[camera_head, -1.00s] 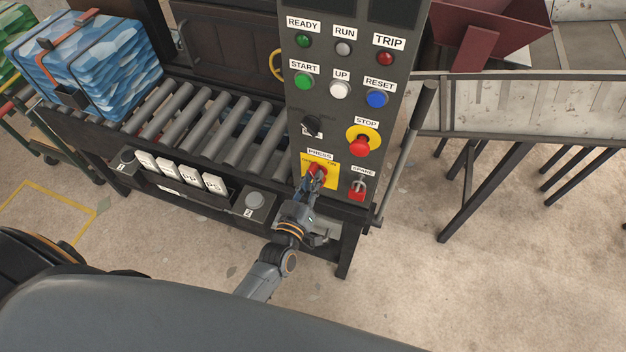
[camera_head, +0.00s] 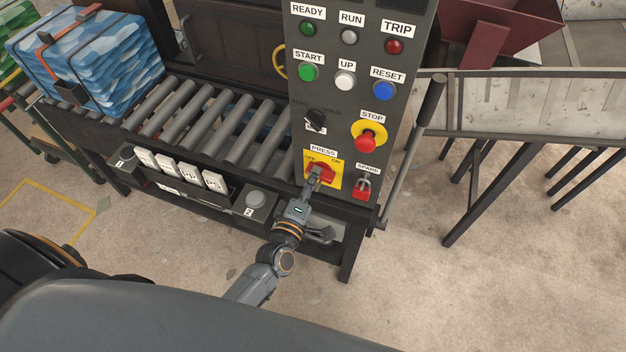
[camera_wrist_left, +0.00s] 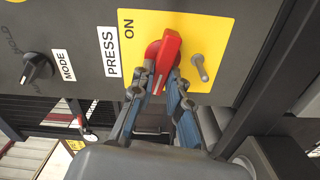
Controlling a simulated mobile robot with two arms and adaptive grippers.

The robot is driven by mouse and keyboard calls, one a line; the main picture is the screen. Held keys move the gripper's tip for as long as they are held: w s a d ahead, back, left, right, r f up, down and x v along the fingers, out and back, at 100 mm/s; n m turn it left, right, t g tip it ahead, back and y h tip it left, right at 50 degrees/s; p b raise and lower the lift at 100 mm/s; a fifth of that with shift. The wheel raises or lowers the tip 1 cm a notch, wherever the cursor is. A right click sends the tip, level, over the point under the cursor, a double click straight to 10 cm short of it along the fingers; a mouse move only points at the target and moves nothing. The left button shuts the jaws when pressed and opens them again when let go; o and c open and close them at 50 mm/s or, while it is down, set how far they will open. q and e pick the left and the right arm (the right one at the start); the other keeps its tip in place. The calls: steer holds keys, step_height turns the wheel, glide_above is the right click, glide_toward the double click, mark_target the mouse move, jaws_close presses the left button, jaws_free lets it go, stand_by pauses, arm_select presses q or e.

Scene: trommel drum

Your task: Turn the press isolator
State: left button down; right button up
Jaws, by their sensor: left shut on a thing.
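The press isolator is a red rotary handle (camera_head: 326,173) on a yellow plate (camera_head: 336,183), low on the dark control panel under the PRESS label, with OFF at the left and ON at the right. The handle lies roughly across the plate. In the left wrist view the red handle (camera_wrist_left: 168,52) runs up the picture beside the word ON. My left gripper (camera_head: 316,174) is at the handle's left part. Its fingers (camera_wrist_left: 160,82) are shut on either side of the handle's near end, partly hiding it. My right gripper is out of view.
A red SPARE switch (camera_head: 362,188) sits close right of the plate, with the red STOP button (camera_head: 366,142) above and the black mode knob (camera_head: 315,120) upper left. A roller conveyor (camera_head: 205,125) with blue bales (camera_head: 90,60) stands left. A metal bar (camera_head: 412,150) rises along the right side.

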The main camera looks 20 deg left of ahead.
arm_select(q)
steer(key=shift+f+n+b, duration=0.15)
steer(key=shift+n+b, duration=0.3)
steer(key=shift+n, duration=0.75)
steer(key=c, duration=1.3)
jaws_free()
steer(key=s, duration=1.2)
steer(key=shift+a, duration=0.2)
